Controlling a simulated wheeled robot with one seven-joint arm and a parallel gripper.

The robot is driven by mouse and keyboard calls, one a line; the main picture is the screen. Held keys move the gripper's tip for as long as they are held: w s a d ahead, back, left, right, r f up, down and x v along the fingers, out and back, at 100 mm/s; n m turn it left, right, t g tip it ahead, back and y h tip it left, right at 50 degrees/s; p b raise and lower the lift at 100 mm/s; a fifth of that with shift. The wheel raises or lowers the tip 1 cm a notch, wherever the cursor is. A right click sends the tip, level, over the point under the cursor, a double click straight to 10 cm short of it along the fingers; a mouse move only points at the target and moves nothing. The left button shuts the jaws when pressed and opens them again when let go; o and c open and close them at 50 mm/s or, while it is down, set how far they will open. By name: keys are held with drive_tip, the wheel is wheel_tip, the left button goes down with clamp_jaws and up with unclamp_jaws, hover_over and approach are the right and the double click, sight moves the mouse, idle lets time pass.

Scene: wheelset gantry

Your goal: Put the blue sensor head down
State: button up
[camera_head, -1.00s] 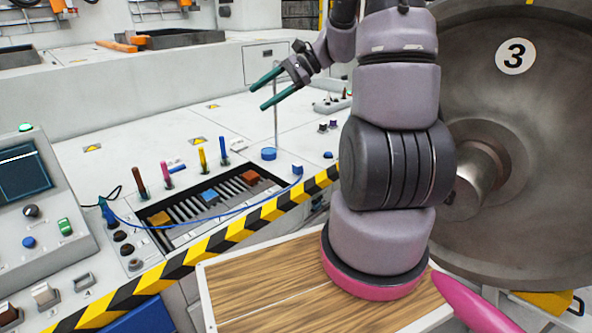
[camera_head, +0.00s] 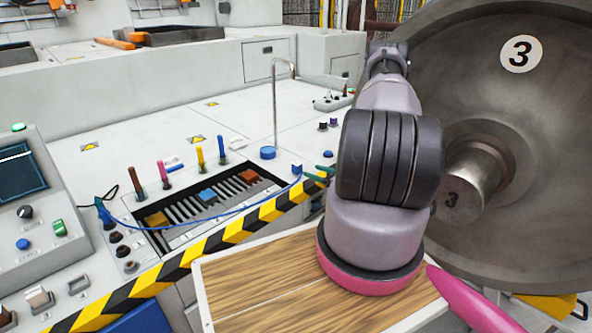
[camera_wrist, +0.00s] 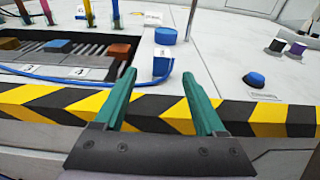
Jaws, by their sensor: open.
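The blue sensor head (camera_head: 297,169) is a small block at the end of a blue cable, on the bench top just behind the striped front edge. In the wrist view the sensor head (camera_wrist: 162,62) shows a pale face, just beyond the gap between my fingertips. My gripper (camera_wrist: 158,76) is open and empty, its two teal fingers spread and pointing toward the sensor head. In the head view my gripper (camera_head: 319,172) is low at the bench edge, right of the sensor head, partly hidden by my arm.
A blue round piece (camera_head: 267,153) and a thin hooked pole (camera_head: 275,105) stand behind the sensor head. A slotted tray (camera_head: 150,208) with coloured blocks lies to the left, with upright coloured pegs behind. A large wheel (camera_head: 530,150) fills the right side. Open bench lies at the back.

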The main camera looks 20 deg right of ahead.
sight(300, 166)
drive_tip(key=x, duration=1)
drive_tip(key=shift+w, duration=0.35)
drive_tip(key=shift+r, duration=0.1)
clamp_jaws()
